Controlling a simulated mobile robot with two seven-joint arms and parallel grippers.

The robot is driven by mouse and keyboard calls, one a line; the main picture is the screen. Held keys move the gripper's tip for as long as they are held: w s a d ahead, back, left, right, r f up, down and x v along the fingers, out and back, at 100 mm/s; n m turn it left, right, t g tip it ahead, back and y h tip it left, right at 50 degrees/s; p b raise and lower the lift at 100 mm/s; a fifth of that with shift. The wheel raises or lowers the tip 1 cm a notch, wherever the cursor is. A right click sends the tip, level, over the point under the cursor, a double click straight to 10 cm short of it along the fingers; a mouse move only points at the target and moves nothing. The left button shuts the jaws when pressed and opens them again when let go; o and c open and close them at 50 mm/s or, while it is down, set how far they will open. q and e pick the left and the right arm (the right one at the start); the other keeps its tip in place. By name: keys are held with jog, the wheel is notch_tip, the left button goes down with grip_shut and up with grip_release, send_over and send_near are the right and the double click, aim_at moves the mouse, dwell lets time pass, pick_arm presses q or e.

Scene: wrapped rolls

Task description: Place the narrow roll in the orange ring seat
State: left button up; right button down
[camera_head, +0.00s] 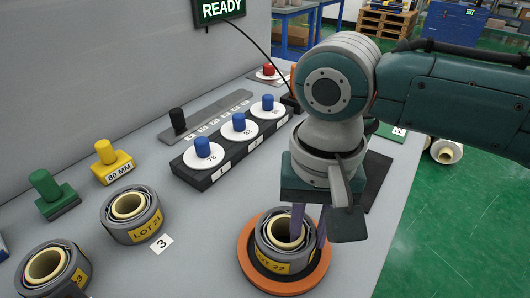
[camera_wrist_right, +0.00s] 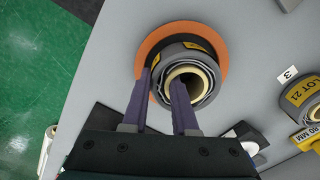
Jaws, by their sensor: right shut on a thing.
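A grey wrapped roll with a yellow LOT 22 label (camera_head: 273,267) and a cream core sits upright inside the orange ring seat (camera_head: 246,262) at the front of the table. In the right wrist view the roll (camera_wrist_right: 205,62) is surrounded by the orange ring (camera_wrist_right: 222,42). My right gripper (camera_head: 308,225) points down and is shut on the roll's wall. In the wrist view one finger of the gripper (camera_wrist_right: 165,95) is at the outer side and the other is at the core opening. Whether the roll's base is flat on the seat is hidden. My left gripper is not in view.
The LOT 21 roll (camera_head: 131,215) and another roll (camera_head: 52,268) stand at the left. Green (camera_head: 54,194) and yellow (camera_head: 112,160) knobbed blocks are behind them. A black rack with blue-knobbed discs (camera_head: 238,135) stands at the back.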

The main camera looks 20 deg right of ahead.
aim_at(308, 230)
jog(key=shift+f, duration=0.15)
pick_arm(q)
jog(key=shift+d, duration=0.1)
pick_arm(e)
jog(key=c, duration=0.7)
grip_release()
notch_tip(308, 230, up, 12)
jog(key=p, duration=0.3)
jog(key=s+a+f+n+t+y, duration=0.25)
jog(key=s+a+f+n, duration=0.2)
jog(key=s, duration=0.35)
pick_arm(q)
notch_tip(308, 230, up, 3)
pick_arm(e)
jog(key=s+d, duration=0.2)
jog(key=d, duration=0.1)
jog(key=s+d+n+h, duration=0.1)
jog(key=s+d, duration=0.1)
jog(key=d, duration=0.1)
jog(key=s+d+t+h, duration=0.1)
jog(key=s+d, duration=0.2)
jog(key=d, duration=0.1)
jog(key=shift+s+f+n, duration=0.1)
jog(key=shift+n, duration=0.25)
